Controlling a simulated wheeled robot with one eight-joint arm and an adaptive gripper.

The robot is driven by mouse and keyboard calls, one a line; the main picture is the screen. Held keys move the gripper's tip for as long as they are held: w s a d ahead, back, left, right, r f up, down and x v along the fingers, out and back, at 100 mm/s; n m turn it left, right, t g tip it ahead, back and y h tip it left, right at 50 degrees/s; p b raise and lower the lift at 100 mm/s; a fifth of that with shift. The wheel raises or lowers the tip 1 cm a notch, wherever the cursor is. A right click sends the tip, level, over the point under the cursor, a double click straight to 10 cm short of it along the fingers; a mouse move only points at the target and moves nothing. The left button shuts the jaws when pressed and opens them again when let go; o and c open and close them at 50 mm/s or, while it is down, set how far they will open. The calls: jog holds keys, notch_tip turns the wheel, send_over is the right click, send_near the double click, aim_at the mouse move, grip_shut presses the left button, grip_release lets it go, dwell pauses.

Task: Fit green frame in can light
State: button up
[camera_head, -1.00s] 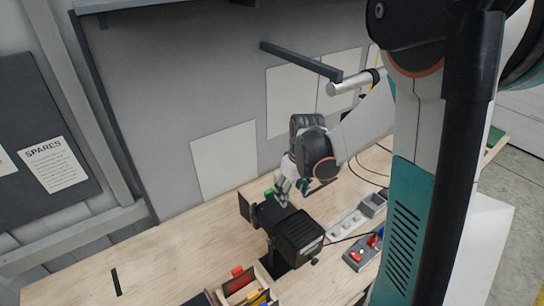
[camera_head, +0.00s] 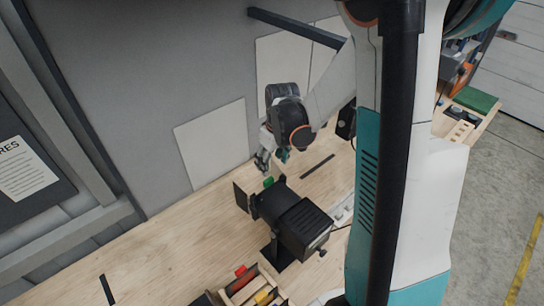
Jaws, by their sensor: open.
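The black can light (camera_head: 295,222) stands on the workbench on its stand, with a dark flap at its left end. A small piece of the green frame (camera_head: 268,182) shows at the top of the can light, near that left end. Most of the frame is hidden, so I cannot tell how deep it sits. My gripper (camera_head: 270,163) is open and empty, just above and behind the green piece, apart from it.
A wooden tray (camera_head: 228,300) with red and yellow items stands at the front of the bench. A dark bar (camera_head: 318,166) lies on the bench behind the light. A grey wall bar (camera_head: 295,28) juts out above.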

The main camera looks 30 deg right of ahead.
aim_at(269, 180)
jog(key=f+b, duration=0.1)
jog(key=f, duration=0.2)
jog(key=w+f+b, duration=0.1)
jog(key=f+b, duration=0.1)
jog(key=f, duration=0.1)
jog(key=f+b, duration=0.1)
jog(key=f, duration=0.3)
jog(key=shift+w+a+b, duration=0.15)
jog(key=shift+w+b, duration=0.15)
jog(key=shift+b, duration=0.1)
grip_shut()
jog(key=shift+r+p, duration=1.45)
jog(key=shift+r, duration=1.55)
